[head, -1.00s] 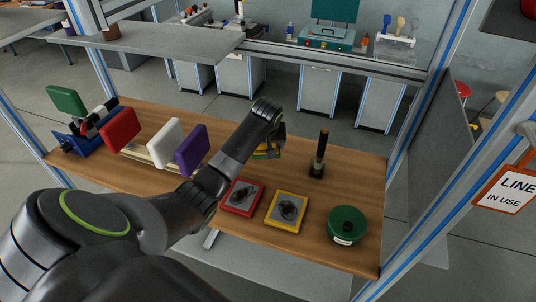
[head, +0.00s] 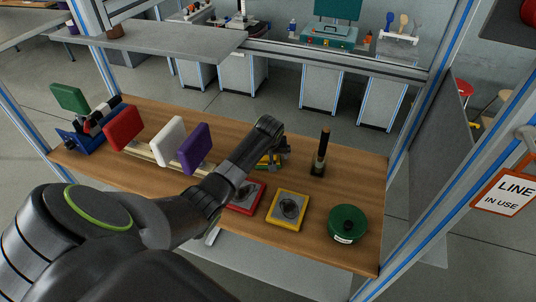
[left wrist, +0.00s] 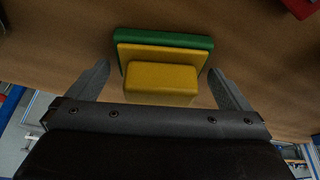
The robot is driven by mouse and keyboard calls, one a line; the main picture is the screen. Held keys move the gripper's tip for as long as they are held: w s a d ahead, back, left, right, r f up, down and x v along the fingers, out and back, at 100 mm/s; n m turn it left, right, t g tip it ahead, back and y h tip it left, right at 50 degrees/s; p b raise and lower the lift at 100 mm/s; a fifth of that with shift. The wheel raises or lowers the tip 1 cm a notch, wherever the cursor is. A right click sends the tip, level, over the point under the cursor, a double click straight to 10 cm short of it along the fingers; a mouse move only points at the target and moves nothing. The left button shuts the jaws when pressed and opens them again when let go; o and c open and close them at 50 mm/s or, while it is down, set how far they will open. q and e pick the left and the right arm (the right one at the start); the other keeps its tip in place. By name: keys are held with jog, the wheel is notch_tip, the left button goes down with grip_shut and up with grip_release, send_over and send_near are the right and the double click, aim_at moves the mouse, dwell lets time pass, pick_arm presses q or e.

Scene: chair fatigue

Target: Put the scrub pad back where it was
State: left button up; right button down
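The scrub pad (head: 265,161), with a green layer and yellow layers, lies on the wooden table and is partly hidden by my left arm in the head view. In the left wrist view, the pad (left wrist: 160,82) shows its yellow block towards me and the green layer behind. My left gripper (left wrist: 158,68) is open, with one finger on each side of the pad and small gaps visible. In the head view, my left gripper (head: 282,155) is low beside the pad. My right gripper is not in view.
Red (head: 123,128), white (head: 168,140) and purple (head: 194,149) pads stand in a row, left of my arm. A blue device (head: 80,140) is at far left. Red (head: 245,199) and yellow (head: 286,222) square plates, a green disc (head: 347,225) and a dark upright object (head: 321,152) surround the near right.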

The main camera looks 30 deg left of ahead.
pick_arm(q)
jog(key=shift+s+d+r, duration=0.1)
jog(key=shift+s+r, duration=0.05)
jog(key=shift+r, duration=0.5)
jog(key=b+v, duration=0.1)
jog(key=v, duration=1)
jog(key=shift+f, duration=0.1)
